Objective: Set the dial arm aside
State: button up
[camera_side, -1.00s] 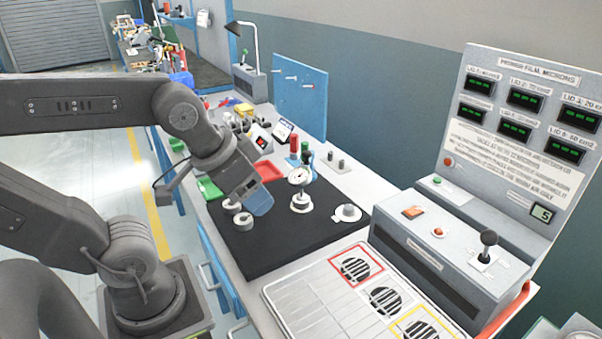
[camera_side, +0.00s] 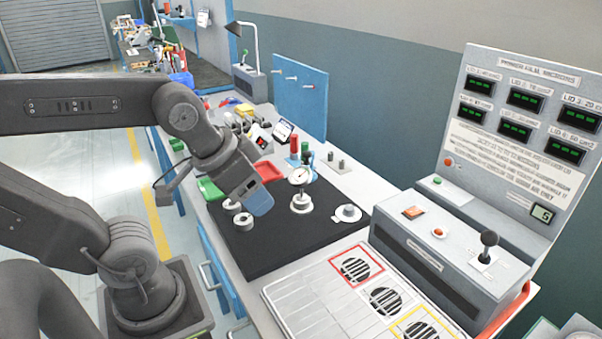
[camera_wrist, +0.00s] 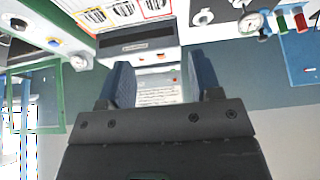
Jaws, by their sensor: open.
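The dial arm, a round white-faced gauge (camera_side: 300,175) over a grey ring-shaped base (camera_side: 301,202), stands on the black mat (camera_side: 270,242) in the side view. The gauge (camera_wrist: 251,22) also shows near the top right of the wrist view. My gripper (camera_side: 262,205) has blue fingers and is left of the dial, above the mat, apart from it. In the wrist view my gripper (camera_wrist: 163,80) has its two fingers spread with nothing between them.
Grey rings (camera_side: 243,220) lie on the mat near my gripper. A flanged round part (camera_side: 347,213) sits right of the dial. A control box (camera_side: 450,250) with a joystick (camera_side: 487,245) stands at the right. Red (camera_side: 268,171) and green (camera_side: 209,188) trays lie behind.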

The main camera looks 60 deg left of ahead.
jog(key=shift+r, duration=0.1)
dwell(0.3)
jog(key=w+a+r+n+g+y, duration=0.1)
jog(key=w+a+r+n, duration=0.3)
jog(key=w, duration=0.5)
jog(key=n+g+y, duration=0.3)
jog(key=n+g, duration=0.2)
jog(key=n, duration=0.9)
send_over(307, 152)
jog(key=d, duration=0.6)
notch_tip(307, 152, down, 6)
jog(key=shift+y, duration=0.3)
jog(key=x, duration=1.3)
jog(key=shift+w+a+f, duration=0.1)
jog(key=shift+w+f, duration=0.15)
jog(key=shift+f, duration=0.15)
jog(key=shift+c, duration=0.3)
grip_shut()
